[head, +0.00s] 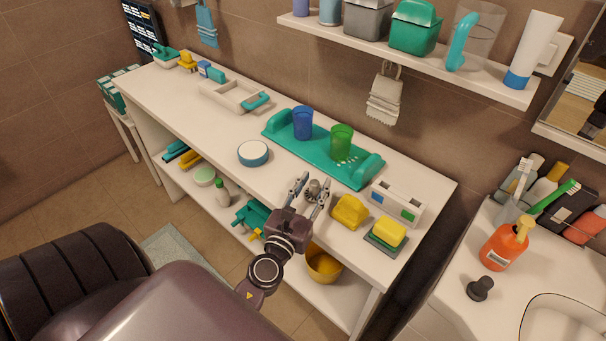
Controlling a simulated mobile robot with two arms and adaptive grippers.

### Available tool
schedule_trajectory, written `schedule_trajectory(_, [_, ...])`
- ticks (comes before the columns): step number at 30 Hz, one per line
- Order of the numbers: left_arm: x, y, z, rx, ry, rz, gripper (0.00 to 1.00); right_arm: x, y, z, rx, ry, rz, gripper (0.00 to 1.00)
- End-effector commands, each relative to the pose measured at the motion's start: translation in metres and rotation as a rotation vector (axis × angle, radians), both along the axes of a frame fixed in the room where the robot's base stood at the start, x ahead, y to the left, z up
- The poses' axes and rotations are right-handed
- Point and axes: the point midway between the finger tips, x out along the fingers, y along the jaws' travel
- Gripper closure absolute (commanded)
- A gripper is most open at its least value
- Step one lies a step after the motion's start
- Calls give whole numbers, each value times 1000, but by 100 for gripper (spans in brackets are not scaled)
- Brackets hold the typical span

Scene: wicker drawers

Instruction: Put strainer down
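A small grey metallic strainer (313,189) is on the white table (180,102), near its front edge. My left gripper (311,184) reaches over that edge from below. Its two fingers are spread, one on each side of the strainer, and look apart from it. The strainer's underside is partly hidden, but it appears to rest on the tabletop. My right gripper is not in view.
A yellow block-like object (349,212) stands close right of the gripper, beside a yellow sponge (389,232). A teal tray (366,168) with a blue cup (303,123) and green cup (341,142) lies behind. A round tin (253,153) is left, with free tabletop around it.

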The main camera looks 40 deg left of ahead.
Motion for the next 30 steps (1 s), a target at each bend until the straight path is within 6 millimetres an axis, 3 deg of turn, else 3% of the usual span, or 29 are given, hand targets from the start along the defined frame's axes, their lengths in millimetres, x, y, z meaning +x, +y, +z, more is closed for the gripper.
schedule_trajectory(15, [-89, -22, -7, 0, 4, -2, 66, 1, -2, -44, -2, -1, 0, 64])
schedule_trajectory(22, [-108, -26, -4, -1, 3, -2, 66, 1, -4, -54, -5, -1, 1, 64])
schedule_trajectory(30, [-111, -27, -1, 0, 1, 0, 66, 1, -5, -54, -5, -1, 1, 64])
